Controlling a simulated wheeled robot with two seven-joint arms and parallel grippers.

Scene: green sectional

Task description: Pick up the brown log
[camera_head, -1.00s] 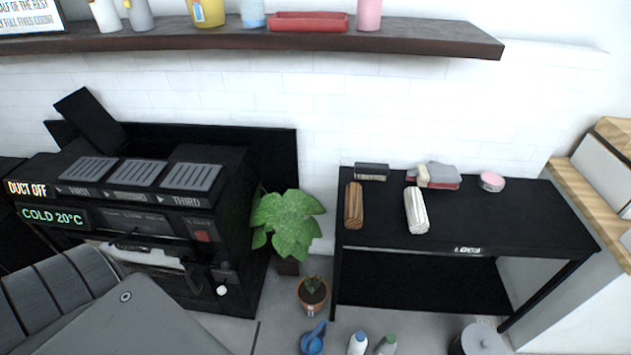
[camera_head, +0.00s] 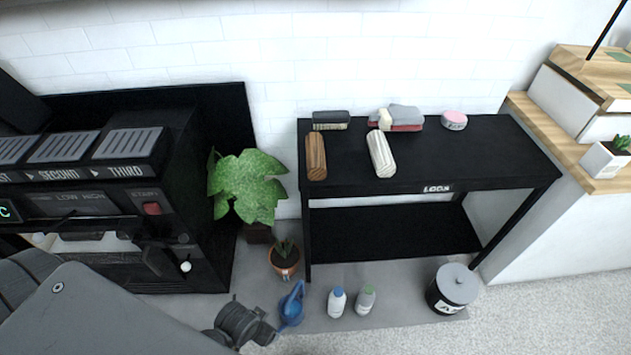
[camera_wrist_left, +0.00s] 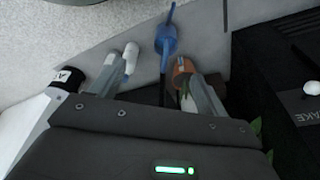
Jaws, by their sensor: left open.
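The brown log (camera_head: 316,156) lies at the left end of the black table (camera_head: 470,160), its length running front to back. A white log (camera_head: 381,154) lies to its right, apart from it. My left gripper (camera_wrist_left: 158,95) shows in the left wrist view with its two fingers spread wide and nothing between them. In that view it hangs above the floor near the blue watering can and the orange pot, away from the log. The brown log is not visible in the wrist view. My right gripper is not in view.
A plant (camera_head: 246,187) and an orange pot (camera_head: 284,258) stand left of the table. A blue watering can (camera_head: 292,304), two bottles (camera_head: 337,301) and a black bin (camera_head: 452,287) stand on the floor in front. A brush (camera_head: 331,120) lies behind the brown log.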

